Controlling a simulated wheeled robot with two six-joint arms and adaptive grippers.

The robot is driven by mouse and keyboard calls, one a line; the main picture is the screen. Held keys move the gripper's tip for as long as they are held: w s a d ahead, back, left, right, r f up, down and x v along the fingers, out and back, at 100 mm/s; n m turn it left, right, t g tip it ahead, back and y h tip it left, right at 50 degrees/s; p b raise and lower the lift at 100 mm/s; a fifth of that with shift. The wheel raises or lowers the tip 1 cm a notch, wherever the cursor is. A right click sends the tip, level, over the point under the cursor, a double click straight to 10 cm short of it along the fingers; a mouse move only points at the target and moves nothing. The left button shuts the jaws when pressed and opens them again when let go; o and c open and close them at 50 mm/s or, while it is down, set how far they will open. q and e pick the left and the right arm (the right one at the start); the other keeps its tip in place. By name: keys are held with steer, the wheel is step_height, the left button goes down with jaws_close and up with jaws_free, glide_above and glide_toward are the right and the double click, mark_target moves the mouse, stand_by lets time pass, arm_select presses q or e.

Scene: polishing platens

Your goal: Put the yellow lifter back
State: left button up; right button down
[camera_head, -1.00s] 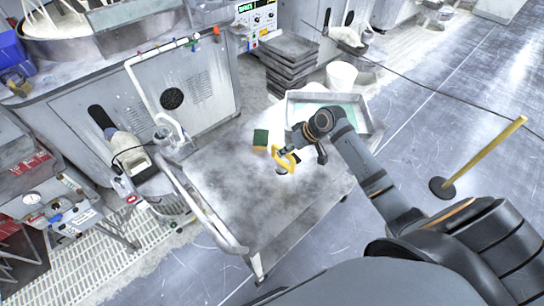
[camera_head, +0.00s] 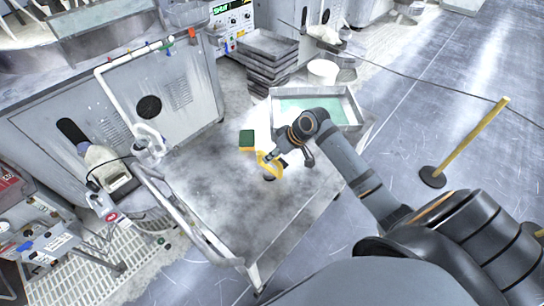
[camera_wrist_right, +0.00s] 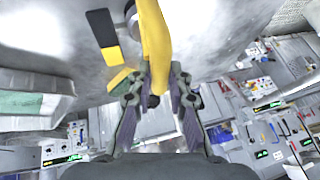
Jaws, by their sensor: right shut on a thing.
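The yellow lifter (camera_head: 268,166) is a curved yellow handle with a dark end, over the metal cart top (camera_head: 215,200). My right gripper (camera_head: 283,160) is shut on it; in the right wrist view the yellow handle (camera_wrist_right: 154,45) runs up from between the fingers (camera_wrist_right: 157,88). I cannot tell whether the lifter touches the cart top. A green and yellow sponge (camera_head: 247,140) lies just left of the lifter. My left gripper is not in view.
A grey tray with greenish liquid (camera_head: 318,108) stands at the cart's back right. Stacked dark trays (camera_head: 268,62) and a white bucket (camera_head: 323,72) are behind. A tubular rail (camera_head: 190,215) edges the cart's left. The cart's front is clear.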

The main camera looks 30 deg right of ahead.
steer(key=c, duration=1.7)
jaws_free()
steer(key=shift+f, duration=0.1)
steer(key=o, duration=0.4)
steer(key=shift+a, duration=0.1)
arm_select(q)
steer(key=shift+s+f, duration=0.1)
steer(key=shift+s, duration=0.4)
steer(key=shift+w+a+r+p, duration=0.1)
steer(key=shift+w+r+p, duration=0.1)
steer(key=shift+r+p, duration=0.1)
arm_select(e)
steer(key=shift+v, duration=6.15)
